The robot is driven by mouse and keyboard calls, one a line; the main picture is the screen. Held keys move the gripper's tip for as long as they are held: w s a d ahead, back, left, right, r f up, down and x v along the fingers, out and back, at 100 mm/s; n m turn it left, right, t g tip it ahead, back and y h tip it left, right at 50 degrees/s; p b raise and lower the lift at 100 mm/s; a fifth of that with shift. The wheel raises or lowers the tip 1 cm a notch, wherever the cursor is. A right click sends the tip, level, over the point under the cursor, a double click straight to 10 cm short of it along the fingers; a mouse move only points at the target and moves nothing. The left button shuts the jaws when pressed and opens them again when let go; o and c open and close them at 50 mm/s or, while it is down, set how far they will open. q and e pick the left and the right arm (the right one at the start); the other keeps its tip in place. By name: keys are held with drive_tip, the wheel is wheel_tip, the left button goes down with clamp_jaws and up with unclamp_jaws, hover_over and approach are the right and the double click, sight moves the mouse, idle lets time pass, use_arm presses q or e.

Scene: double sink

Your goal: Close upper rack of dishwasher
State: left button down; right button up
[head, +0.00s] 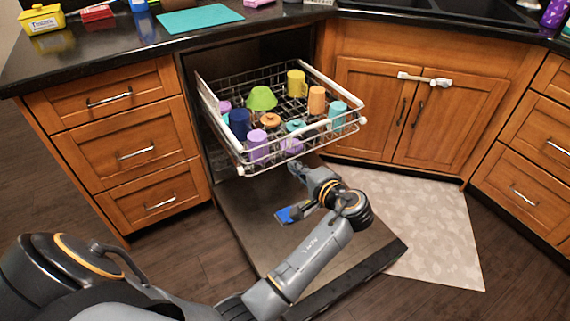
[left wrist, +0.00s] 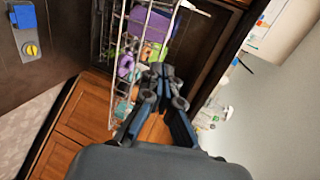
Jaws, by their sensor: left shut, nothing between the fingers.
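The upper rack (head: 245,160) of the dishwasher is pulled out over the lowered door (head: 265,245). It holds several colourful cups and bowls, among them a green bowl (head: 262,97) and a yellow mug (head: 297,83). My left gripper (head: 296,170) is just below the rack's front edge in the head view, shut and empty. In the left wrist view the closed fingers (left wrist: 160,72) show beside the wire rack (left wrist: 126,75); I cannot tell whether they touch it. My right gripper is out of view.
A blue dispenser (head: 291,212) sits on the inside of the door. Wooden drawers (head: 125,150) stand to the left and a cabinet (head: 410,115) to the right. A pale mat (head: 430,220) covers floor at right. The counter (head: 130,45) runs above.

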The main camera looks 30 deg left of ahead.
use_arm(q)
drive_tip(key=b, duration=0.2)
approach(268, 144)
drive_tip(key=x, duration=0.5)
drive_tip(key=shift+s+f, duration=0.1)
drive_tip(key=shift+f, duration=0.25)
drive_tip(key=shift+w+a, duration=0.4)
drive_tip(key=shift+a, duration=0.35)
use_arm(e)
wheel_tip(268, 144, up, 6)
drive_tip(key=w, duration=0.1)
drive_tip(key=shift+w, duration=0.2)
use_arm(q)
drive_tip(key=shift+a, duration=0.1)
